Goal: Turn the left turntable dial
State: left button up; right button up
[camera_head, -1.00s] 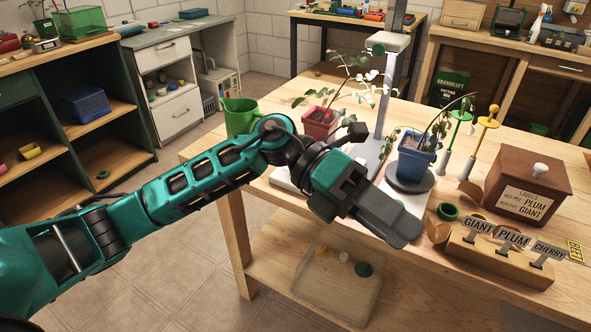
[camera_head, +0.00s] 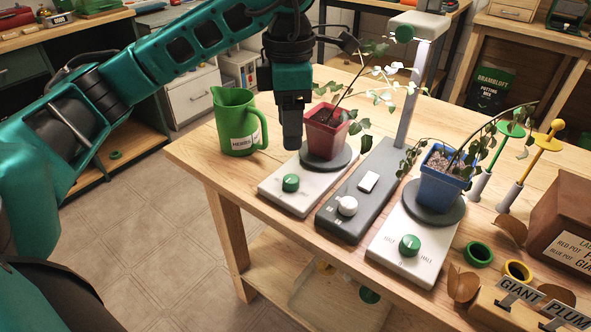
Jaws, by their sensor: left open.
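The left turntable (camera_head: 296,201) is a pale base with a round dark platter. Its green dial (camera_head: 291,183) sits on the front part of the base. A red pot (camera_head: 325,130) with a leafy plant stands on the platter. My left gripper (camera_head: 292,143) points down above and behind the dial, close to the left side of the red pot. It is apart from the dial; its finger gap is hard to see from this side. The right turntable (camera_head: 384,243) has its own green dial (camera_head: 409,245) and carries a blue pot (camera_head: 441,177). My right gripper is not in view.
A grey control base (camera_head: 337,219) with a white knob (camera_head: 347,205) and a lamp post stands between the turntables. A green watering jug (camera_head: 237,122) is left of my gripper. The label box (camera_head: 565,225) and the sign holder (camera_head: 500,316) are at the right.

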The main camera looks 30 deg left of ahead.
aim_at(291, 178)
pick_arm(q)
notch_tip(291, 178, down, 10)
jog(key=shift+r+b, duration=0.1)
jog(key=shift+b, duration=0.7)
jog(key=shift+f, duration=0.6)
jog(key=shift+c, duration=0.3)
jog(key=c, duration=1)
